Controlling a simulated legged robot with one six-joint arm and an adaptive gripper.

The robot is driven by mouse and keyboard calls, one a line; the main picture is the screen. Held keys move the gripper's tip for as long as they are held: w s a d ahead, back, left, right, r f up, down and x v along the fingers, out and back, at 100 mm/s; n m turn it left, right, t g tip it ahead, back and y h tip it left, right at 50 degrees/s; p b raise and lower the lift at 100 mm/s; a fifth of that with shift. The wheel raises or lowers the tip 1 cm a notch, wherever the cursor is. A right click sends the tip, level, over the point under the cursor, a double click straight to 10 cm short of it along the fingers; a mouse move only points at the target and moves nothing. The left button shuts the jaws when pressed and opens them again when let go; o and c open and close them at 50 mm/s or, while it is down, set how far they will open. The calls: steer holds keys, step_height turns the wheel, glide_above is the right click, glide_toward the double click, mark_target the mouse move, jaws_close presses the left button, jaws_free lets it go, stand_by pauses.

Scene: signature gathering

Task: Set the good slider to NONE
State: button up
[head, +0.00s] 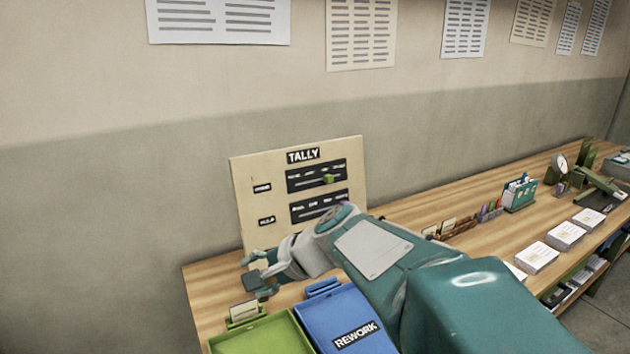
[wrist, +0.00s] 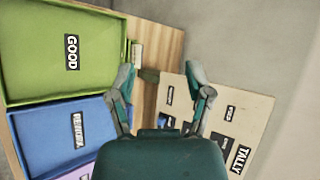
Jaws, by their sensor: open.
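The cream TALLY board (head: 245,215) stands upright on the wooden table near the wall. It has two dark slider strips, one above the other; their small labels are too blurred to read. A green slider knob (head: 329,180) sits right of the middle on the upper strip. My arm covers the board's lower right part. My gripper (head: 257,277) is open, in front of the board's lower left corner and apart from the upper knob. In the wrist view my open gripper (wrist: 159,73) shows beside the board (wrist: 250,107). A dark green piece lies between the fingers; I cannot tell what it is.
A green tray labelled GOOD (wrist: 112,60) and a blue tray labelled REWORK (head: 318,306) lie in front of the board. A small card holder (head: 243,314) stands behind the green tray. Stationery and paper stacks (head: 537,258) line the table to the right.

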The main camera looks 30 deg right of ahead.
steer(key=w+d+r+m+t, duration=0.1)
steer(key=w+d+m+t, duration=0.2)
steer(key=w+d+m, duration=0.3)
steer(key=m+t+h, duration=0.7)
steer(key=m, duration=1)
glide_toward(331, 180)
steer(key=w, duration=1)
steer(key=shift+w+d+f, duration=0.15)
steer(key=shift+w+f, duration=0.05)
steer(key=shift+f, duration=0.05)
jaws_close()
